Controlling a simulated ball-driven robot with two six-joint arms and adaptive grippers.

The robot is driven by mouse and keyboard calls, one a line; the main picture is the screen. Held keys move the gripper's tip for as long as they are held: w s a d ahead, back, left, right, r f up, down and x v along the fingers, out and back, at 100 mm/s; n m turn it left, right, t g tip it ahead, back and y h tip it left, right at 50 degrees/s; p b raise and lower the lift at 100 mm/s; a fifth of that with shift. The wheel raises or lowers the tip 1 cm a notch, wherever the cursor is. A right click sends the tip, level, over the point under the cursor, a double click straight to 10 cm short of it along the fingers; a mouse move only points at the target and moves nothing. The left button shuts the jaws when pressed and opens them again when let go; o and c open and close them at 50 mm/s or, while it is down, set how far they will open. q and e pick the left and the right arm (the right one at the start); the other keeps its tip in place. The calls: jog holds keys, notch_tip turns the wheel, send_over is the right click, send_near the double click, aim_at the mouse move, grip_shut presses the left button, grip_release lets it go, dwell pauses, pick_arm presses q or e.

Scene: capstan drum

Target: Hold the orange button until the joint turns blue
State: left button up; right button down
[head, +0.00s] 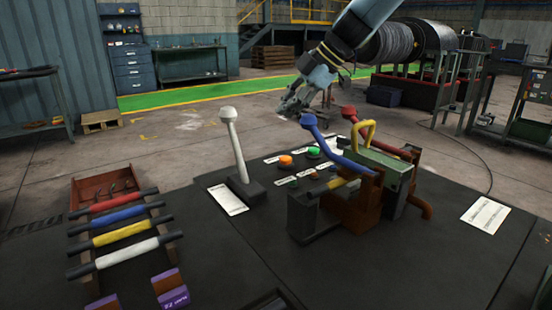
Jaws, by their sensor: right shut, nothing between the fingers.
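The orange button (286,161) sits on the dark bench top behind the middle, next to a green button (314,152). My right gripper (288,107) reaches in from the top right and hangs above and beyond the buttons. It is apart from the orange button, with its fingers shut and empty. My left gripper is out of view. A clamp-like fixture (372,190) with a yellow bar (345,186) stands right of the buttons. I cannot tell which part is the joint, and no part of the fixture's bar looks blue.
A white-knobbed lever (234,145) stands upright left of the buttons. Blue (340,147) and red (375,138) levers rise over the fixture, close to the buttons' right. A rack of coloured bars (120,233) is at the left.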

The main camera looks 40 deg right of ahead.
aim_at(284, 159)
jog(key=shift+w+a, duration=0.15)
jog(key=shift+a, duration=0.3)
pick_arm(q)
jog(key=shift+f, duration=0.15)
pick_arm(e)
jog(key=shift+f, duration=0.2)
notch_tip(284, 159, down, 8)
jog(key=b, duration=0.6)
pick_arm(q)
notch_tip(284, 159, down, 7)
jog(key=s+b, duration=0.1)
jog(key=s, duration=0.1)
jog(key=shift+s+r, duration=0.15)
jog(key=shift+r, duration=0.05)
pick_arm(e)
jog(key=shift+f, duration=0.3)
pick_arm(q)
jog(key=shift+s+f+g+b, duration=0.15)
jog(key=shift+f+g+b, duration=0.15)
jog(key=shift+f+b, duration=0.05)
pick_arm(e)
jog(key=shift+f, duration=0.4)
